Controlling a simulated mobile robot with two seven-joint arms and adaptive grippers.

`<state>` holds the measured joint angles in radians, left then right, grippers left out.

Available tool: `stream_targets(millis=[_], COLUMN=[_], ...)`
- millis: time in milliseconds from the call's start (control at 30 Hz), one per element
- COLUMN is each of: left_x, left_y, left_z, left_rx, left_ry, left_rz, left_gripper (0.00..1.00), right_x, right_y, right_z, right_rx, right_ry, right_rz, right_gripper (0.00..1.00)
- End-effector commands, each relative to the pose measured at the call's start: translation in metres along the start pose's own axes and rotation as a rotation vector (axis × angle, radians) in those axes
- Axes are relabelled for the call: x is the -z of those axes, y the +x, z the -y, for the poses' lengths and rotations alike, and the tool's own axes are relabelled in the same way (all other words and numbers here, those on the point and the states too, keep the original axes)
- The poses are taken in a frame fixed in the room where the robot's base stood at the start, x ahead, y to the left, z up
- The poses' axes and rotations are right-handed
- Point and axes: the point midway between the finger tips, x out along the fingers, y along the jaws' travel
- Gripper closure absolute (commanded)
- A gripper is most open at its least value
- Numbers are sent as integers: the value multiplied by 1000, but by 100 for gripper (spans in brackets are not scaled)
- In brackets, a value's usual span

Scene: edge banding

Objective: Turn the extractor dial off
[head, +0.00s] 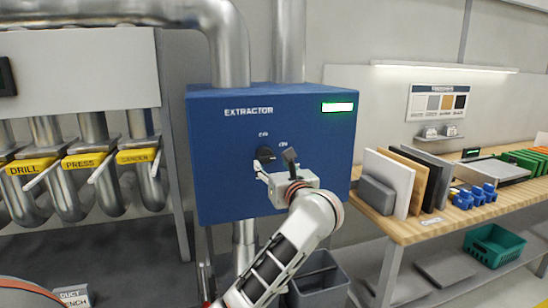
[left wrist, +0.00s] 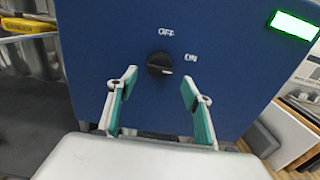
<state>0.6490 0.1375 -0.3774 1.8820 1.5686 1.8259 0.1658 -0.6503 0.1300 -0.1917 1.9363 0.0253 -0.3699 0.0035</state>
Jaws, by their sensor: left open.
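The extractor dial (head: 264,154) is a round black knob on the front of the blue extractor box (head: 230,195). In the left wrist view the dial (left wrist: 159,64) lies between and beyond my fingertips, with OFF printed above it and ON to its upper right. A small white mark shows at its right, slightly lower side; I cannot tell its exact setting. My left gripper (head: 275,164) is open in front of the box, close to the dial, its green-padded fingers (left wrist: 158,88) apart and empty. Contact with the dial is not visible. My right gripper is not in view.
A green-lit display (head: 338,107) is at the box's upper right. Ducts with yellow labels (head: 86,160) stand left. A wooden bench (head: 425,227) with upright panels and blue parts stands right. A grey bin (head: 320,282) sits below the box.

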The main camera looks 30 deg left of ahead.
Motion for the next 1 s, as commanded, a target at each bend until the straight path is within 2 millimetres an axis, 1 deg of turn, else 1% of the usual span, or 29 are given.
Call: stream_targets(millis=[33,100,300,467,733,767,800,900,1000], left_x=[-2,-3,-2,-1,-1,-1,-1,-1,-1], left_y=[9,21,47,57,58,58,58,58,58], left_z=[-2,-2,-1,-1,-1,-1,-1,-1,-1], left_rx=[-5,-5,-3,-3,-2,-2,-2,-2,-3], left_ry=[3,4,4,3,2,2,2,2,2], left_rz=[3,4,4,3,3,3,3,3,3], left_gripper=[50,50,50,50,50,55,66,89,88], right_x=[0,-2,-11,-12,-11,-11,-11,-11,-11], right_y=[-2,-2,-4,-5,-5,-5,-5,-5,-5], right_z=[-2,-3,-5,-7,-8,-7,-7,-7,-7], right_rx=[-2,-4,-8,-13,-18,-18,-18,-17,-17], right_ry=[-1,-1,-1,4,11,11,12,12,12], right_rz=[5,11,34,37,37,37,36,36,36], right_gripper=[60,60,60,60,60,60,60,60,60])
